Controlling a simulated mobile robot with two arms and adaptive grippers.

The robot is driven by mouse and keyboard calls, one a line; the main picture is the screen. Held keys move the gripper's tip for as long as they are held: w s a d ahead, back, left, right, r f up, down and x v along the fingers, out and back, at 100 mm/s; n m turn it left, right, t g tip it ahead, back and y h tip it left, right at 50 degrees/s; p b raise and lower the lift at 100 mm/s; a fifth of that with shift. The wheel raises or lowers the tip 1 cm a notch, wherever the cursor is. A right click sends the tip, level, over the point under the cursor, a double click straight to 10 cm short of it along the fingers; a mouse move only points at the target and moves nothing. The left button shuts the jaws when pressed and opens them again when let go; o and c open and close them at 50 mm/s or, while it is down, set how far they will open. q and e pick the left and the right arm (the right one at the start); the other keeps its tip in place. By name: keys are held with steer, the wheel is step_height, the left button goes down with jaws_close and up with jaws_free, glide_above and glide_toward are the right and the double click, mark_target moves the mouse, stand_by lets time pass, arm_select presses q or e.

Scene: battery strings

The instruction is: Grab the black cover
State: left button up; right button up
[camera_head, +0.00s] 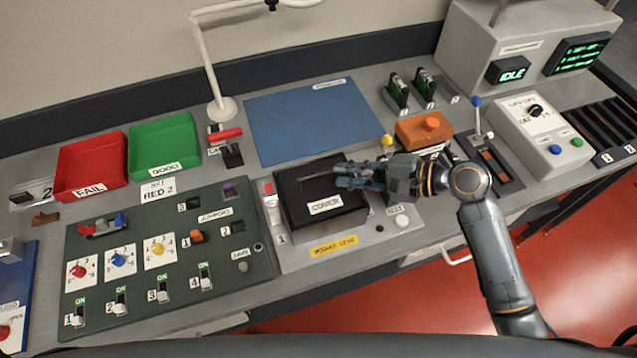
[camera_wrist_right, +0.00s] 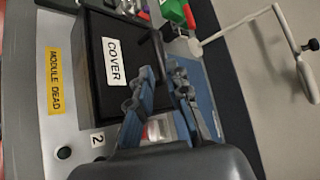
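The black cover (camera_head: 311,188) is a box-shaped lid with a white COVER label and a dark bar handle on top. It sits on a grey module base (camera_head: 295,262) at the middle front of the bench. My right gripper (camera_head: 343,174) reaches over the cover from the right. In the right wrist view the gripper (camera_wrist_right: 160,72) is open, its fingertips apart near the end of the handle (camera_wrist_right: 159,48). Whether the fingers touch the handle cannot be told. The cover also shows there (camera_wrist_right: 90,75). My left gripper is not in view.
A switch panel (camera_head: 152,225) lies left of the cover, and a blue mat (camera_head: 315,118) lies empty behind it. Red and green trays (camera_head: 165,143) stand back left. An orange block (camera_head: 424,130) and a yellow-knobbed lever (camera_head: 387,141) stand close behind my right gripper.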

mark_target(321, 175)
steer(key=shift+w+a+f, duration=0.2)
steer(key=shift+w+a, duration=0.1)
steer(key=shift+a, duration=0.3)
steer(key=shift+w+a+f, duration=0.1)
steer(key=shift+a+f, duration=0.05)
steer(key=shift+a, duration=0.15)
steer(key=shift+w+a+p, duration=0.1)
steer(key=shift+a+p, duration=0.2)
steer(key=p+x, duration=0.1)
steer(key=x, duration=0.3)
steer(key=shift+a+f+p, duration=0.15)
steer(key=shift+p, duration=0.25)
steer(key=shift+a+f, duration=0.15)
steer(key=shift+a, duration=0.05)
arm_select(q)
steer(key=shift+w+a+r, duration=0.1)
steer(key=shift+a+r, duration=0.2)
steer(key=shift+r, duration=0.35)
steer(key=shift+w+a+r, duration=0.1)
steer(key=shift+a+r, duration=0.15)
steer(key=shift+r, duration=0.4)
arm_select(e)
steer(key=shift+d, duration=0.1)
jaws_close()
